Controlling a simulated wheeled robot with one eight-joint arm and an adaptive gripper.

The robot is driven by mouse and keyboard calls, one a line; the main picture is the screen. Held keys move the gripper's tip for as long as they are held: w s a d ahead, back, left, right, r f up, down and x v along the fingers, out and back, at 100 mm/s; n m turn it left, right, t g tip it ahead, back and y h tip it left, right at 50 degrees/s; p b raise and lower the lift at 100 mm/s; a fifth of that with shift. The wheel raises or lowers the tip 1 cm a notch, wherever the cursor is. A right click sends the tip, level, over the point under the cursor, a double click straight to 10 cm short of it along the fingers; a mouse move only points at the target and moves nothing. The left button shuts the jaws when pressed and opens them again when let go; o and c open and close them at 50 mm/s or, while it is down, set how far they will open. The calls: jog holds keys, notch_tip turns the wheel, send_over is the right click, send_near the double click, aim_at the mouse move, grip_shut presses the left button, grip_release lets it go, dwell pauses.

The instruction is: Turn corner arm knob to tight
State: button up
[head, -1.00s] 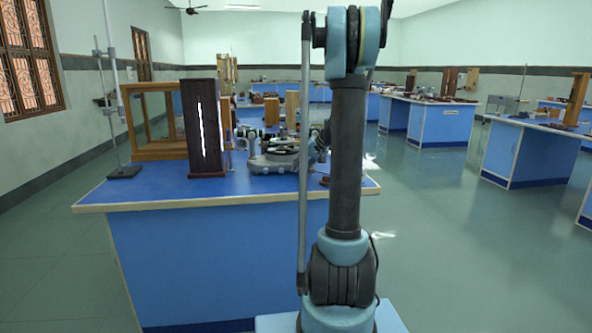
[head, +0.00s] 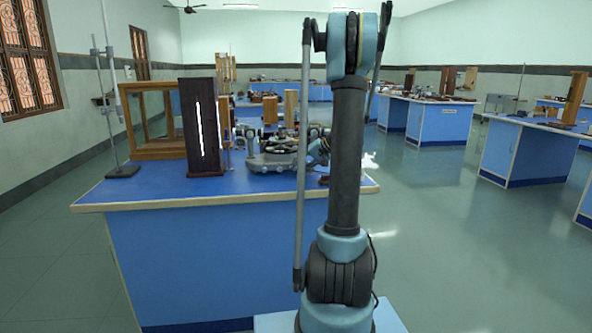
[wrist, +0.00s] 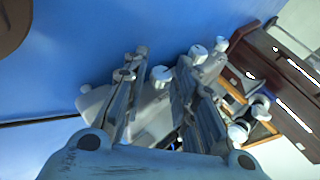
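The grey spectrometer (head: 272,160) stands on the blue bench (head: 150,190) in the head view, partly hidden behind my arm. In the wrist view the spectrometer's pale body (wrist: 155,122) lies beyond and between my fingers. Several pale round knobs show there, one (wrist: 160,76) between the fingers and others (wrist: 197,53) by the right finger. I cannot tell which is the corner arm knob. My gripper (wrist: 157,66) has its fingers apart, with no clear hold on a knob. Contact cannot be judged. In the head view the gripper is not clearly visible.
A dark upright box with a bright slit (head: 202,130) stands left of the spectrometer; it also shows in the wrist view (wrist: 290,85). Behind it is a wood-framed glass case (head: 140,115). A metal stand (head: 122,172) is at the far left. Open floor lies to the right.

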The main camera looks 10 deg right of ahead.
jog(key=shift+o, duration=0.3)
jog(key=shift+d+r, duration=0.1)
jog(key=v, duration=0.7)
jog(key=shift+s+d+r, duration=0.15)
jog(key=shift+d+r, duration=0.05)
